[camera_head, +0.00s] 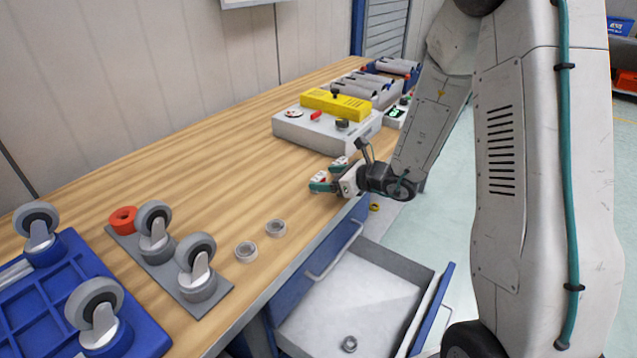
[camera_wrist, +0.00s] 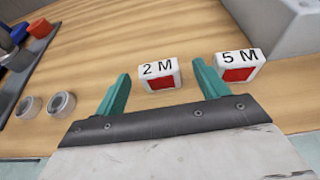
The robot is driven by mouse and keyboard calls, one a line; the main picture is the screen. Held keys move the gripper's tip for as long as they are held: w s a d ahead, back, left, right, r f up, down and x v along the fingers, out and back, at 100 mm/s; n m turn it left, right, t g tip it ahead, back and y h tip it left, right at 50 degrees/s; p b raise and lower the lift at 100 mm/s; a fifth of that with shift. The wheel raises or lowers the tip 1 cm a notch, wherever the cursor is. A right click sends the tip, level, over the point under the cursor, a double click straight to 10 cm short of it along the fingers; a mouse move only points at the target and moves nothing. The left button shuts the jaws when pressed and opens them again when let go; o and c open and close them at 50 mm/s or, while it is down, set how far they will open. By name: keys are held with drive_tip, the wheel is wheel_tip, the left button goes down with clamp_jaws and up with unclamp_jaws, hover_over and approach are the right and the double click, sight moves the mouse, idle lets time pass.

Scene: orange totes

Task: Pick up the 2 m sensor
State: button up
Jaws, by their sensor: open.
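The 2 m sensor (camera_wrist: 160,75) is a small white block with a red face, marked "2 M", on the wooden table. In the wrist view it lies ahead of my gripper (camera_wrist: 158,90), between the lines of the two teal fingers. My gripper is open and empty. A similar block marked "5 M" (camera_wrist: 237,68) stands just right of it, close by the right finger. In the head view my gripper (camera_head: 316,182) is low over the table's front edge, and the fingers partly hide the small blocks there.
A grey box with a yellow top (camera_head: 335,104) stands behind my gripper. Two metal rings (camera_head: 276,228) lie to the left on the table, near a grey plate with casters (camera_head: 200,300). An open drawer (camera_head: 375,290) juts out below, with a ring inside.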

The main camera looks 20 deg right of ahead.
sight(322, 177)
drive_tip(key=x, duration=0.3)
drive_tip(key=shift+w+a+f, duration=0.1)
drive_tip(key=shift+w+a, duration=0.15)
drive_tip(key=shift+a, duration=0.05)
drive_tip(key=c, duration=1.1)
